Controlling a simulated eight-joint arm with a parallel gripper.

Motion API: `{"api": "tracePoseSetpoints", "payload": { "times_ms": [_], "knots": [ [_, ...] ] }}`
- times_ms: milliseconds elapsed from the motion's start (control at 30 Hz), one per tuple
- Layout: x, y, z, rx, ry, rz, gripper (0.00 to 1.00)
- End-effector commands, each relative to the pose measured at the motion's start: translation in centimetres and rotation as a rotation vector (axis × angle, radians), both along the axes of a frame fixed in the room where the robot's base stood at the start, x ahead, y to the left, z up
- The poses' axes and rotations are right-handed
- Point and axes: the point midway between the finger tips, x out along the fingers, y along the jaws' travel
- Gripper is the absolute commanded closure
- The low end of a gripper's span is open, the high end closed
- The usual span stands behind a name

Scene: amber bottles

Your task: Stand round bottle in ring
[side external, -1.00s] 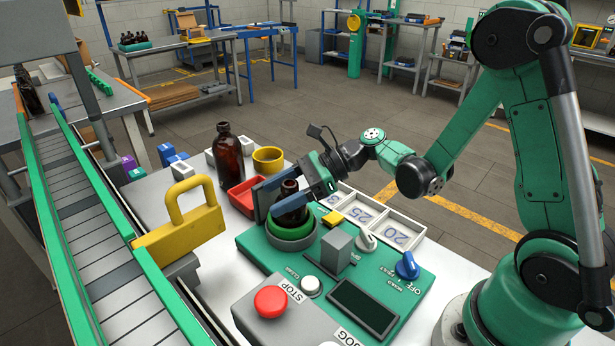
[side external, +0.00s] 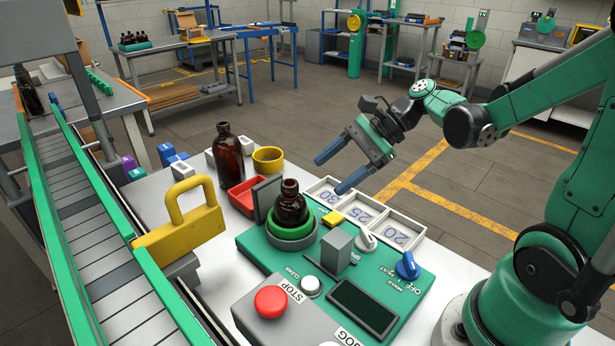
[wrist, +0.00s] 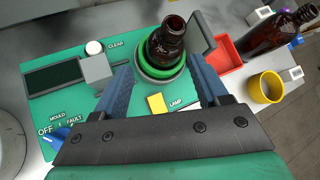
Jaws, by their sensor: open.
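The short round amber bottle (side external: 290,204) stands upright inside the green ring (side external: 289,224) on the green control panel. In the wrist view the bottle (wrist: 167,42) also shows with its base within the ring (wrist: 161,72). My gripper (side external: 328,177) is open and empty, raised to the right of the bottle and apart from it. Its blue fingers show in the wrist view (wrist: 163,84), spread wide with nothing between them. The bottle's lowest part is hidden by the ring.
A tall amber bottle (side external: 228,153), a red tray (side external: 246,196) and a yellow cup (side external: 268,160) stand behind the panel. A grey upright plate (side external: 266,197) is close behind the ring. White numbered bins (side external: 403,233) lie to the right. A yellow padlock-shaped piece (side external: 183,232) stands left, beside the conveyor.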

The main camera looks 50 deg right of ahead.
Motion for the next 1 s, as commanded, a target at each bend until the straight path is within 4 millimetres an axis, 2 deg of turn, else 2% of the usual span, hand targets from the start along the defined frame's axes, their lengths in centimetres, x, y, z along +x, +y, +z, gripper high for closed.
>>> {"api": "tracePoseSetpoints", "payload": {
  "times_ms": [67,200,300,400,500,600,1000],
  "knots": [
    [-0.8,1.6,-0.4,-0.266,-0.121,0.175,0.33],
    [-2.2,2.4,-0.7,-0.756,-0.366,0.558,0.33],
    [-2.8,2.4,-0.4,-1.046,-0.522,0.829,0.33],
    [-3.0,2.4,0.2,-1.258,-0.637,1.044,0.33],
    [-3.1,2.4,0.6,-1.383,-0.705,1.177,0.33],
    [-3.1,2.3,0.8,-1.435,-0.729,1.231,0.33],
    [-3.1,2.3,0.8,-1.439,-0.729,1.234,0.33]
  ]
}}
